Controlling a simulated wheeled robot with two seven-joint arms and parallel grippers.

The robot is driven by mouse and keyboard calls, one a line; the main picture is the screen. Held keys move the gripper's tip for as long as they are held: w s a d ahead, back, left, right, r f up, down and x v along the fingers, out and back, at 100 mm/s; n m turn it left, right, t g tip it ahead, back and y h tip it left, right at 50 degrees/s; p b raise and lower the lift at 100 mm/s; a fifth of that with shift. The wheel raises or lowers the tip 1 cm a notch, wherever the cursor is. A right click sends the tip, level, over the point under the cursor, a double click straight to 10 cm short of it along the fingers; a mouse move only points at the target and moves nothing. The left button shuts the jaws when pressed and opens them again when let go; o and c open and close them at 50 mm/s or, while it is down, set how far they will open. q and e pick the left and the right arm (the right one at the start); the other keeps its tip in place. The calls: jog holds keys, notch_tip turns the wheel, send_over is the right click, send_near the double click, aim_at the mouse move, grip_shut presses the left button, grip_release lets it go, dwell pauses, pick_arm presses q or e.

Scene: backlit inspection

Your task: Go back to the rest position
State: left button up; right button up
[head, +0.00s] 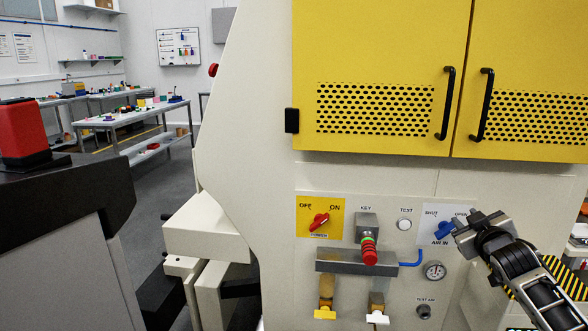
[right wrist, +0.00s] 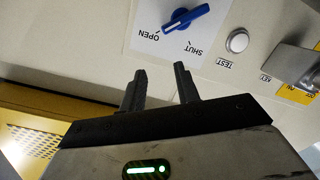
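My right gripper (head: 468,226) is in front of the machine's control panel, close to the blue AIR IN knob (head: 444,230). In the right wrist view its two fingers (right wrist: 160,74) stand apart with nothing between them. The blue knob (right wrist: 186,18) lies beyond the fingertips, with a visible gap. The knob is slanted, one end toward the OPEN label. My left gripper is not in view.
The machine has yellow doors (head: 380,60) above the panel, with black handles. The panel holds a red power switch (head: 319,222), a key block with red tag (head: 369,250) and a gauge (head: 434,270). A dark-topped cabinet (head: 70,200) stands at left; workbenches are behind.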

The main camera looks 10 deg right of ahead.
jog(key=s+a+f+n+g+y, duration=0.1)
jog(key=s+a+f+y, duration=0.1)
jog(key=s+a+f, duration=0.55)
jog(key=s+a+f+g+y, duration=0.1)
jog(key=s+a+f+y, duration=0.25)
jog(key=a+f, duration=0.7)
jog(key=s+a+f+m+g+y+p, duration=0.1)
jog(key=s+a, duration=0.6)
jog(key=s, duration=0.4)
jog(key=s+a+f+m+g+y, duration=0.1)
jog(key=s+a+f+g, duration=0.1)
jog(key=s+a, duration=0.5)
jog(key=s, duration=0.4)
jog(key=shift+s+a+p, duration=0.15)
jog(key=shift+a+p, duration=0.15)
jog(key=shift+p, duration=0.05)
